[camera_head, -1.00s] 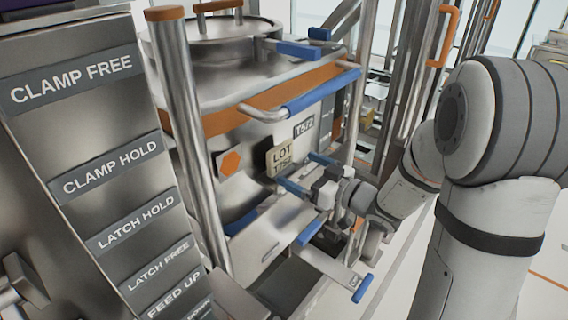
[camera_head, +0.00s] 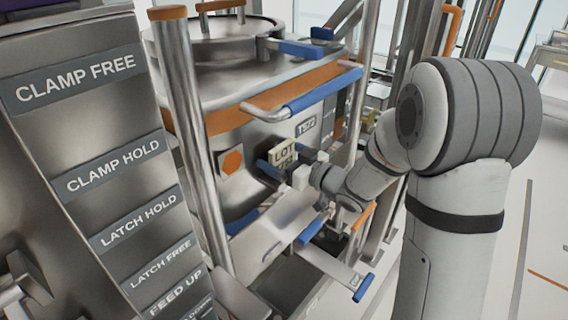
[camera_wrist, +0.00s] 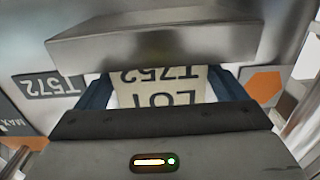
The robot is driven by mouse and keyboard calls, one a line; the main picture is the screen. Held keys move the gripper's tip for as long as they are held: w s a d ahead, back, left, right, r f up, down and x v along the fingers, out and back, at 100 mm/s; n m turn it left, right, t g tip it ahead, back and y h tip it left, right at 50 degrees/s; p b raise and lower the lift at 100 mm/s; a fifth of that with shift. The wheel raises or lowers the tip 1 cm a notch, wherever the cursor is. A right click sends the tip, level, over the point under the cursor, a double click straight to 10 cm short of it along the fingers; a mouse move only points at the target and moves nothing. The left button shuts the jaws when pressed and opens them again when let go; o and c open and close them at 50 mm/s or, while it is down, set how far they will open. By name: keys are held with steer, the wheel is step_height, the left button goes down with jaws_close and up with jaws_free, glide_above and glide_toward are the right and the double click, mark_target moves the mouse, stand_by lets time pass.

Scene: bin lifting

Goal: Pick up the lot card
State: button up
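The lot card (camera_head: 287,154) is a cream plate with dark letters "LOT" and a number, on the front of the steel bin (camera_head: 254,200). In the wrist view the lot card (camera_wrist: 160,88) appears upside down between the two blue fingers of my gripper (camera_wrist: 162,92). In the head view my gripper (camera_head: 287,163) is at the card, one blue finger at its lower left and one at its right. The fingers are spread about the card's width; I cannot tell whether they touch its edges. The card's lower part is partly hidden in the head view.
A T572 label (camera_head: 306,127) and an orange hexagon mark (camera_head: 231,162) flank the card. A blue-gripped handle (camera_head: 310,92) runs above it. A steel post (camera_head: 188,130) and a labelled panel (camera_head: 85,150) stand left. A blue-tipped lever (camera_head: 363,288) sits below.

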steer(key=c, duration=0.7)
steer(key=shift+c, duration=0.5)
steer(key=shift+r, duration=0.1)
